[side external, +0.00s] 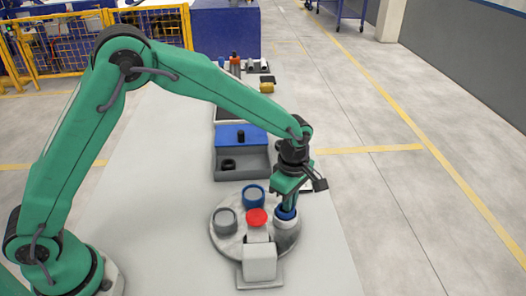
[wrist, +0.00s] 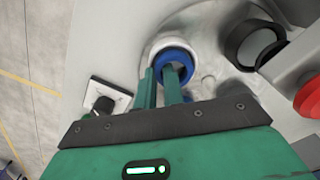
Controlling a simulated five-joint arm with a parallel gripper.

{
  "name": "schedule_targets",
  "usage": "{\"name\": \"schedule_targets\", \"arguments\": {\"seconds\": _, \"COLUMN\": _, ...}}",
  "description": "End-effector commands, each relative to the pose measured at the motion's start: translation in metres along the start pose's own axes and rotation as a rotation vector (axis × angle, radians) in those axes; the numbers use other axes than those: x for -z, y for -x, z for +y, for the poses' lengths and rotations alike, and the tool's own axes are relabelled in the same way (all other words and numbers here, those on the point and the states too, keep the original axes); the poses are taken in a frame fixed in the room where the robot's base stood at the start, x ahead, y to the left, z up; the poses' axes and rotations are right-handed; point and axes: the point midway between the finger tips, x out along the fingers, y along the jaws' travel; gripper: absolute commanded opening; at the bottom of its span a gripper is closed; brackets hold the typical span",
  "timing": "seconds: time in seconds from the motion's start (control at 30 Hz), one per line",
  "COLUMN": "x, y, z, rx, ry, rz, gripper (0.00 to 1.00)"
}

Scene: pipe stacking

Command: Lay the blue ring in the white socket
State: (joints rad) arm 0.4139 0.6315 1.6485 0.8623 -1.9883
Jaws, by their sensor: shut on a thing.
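The blue ring (side external: 286,213) is at the mouth of the white socket (side external: 285,224), on the right of a round grey plate. In the wrist view the blue ring (wrist: 188,62) overlaps the white socket (wrist: 152,46), whose pale rim shows around its far and left sides. My gripper (side external: 288,207) is above the socket and shut on the ring. In the wrist view its two green fingers (wrist: 160,80) grip the ring's near wall. Whether the ring rests on the socket's floor is hidden.
The round plate (side external: 238,244) also bears a grey socket (side external: 226,221), a blue socket (side external: 253,197) and a red button-like top (side external: 257,217) on a white post, close to my gripper. Behind stands a grey open box (side external: 228,174). A small square block with a black knob (wrist: 104,104) lies left.

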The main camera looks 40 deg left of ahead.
Motion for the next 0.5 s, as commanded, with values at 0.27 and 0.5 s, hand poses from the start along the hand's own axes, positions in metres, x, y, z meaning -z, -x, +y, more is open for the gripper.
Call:
{"name": "schedule_targets", "arguments": {"seconds": 0.27, "x": 0.0, "y": -0.009, "z": 0.0, "rx": 0.001, "ry": 0.0, "rz": 0.0, "gripper": 0.0}}
{"name": "schedule_targets", "arguments": {"seconds": 0.5, "x": 0.0, "y": -0.014, "z": -0.001, "rx": 0.004, "ry": -0.001, "rz": 0.002, "gripper": 0.0}}
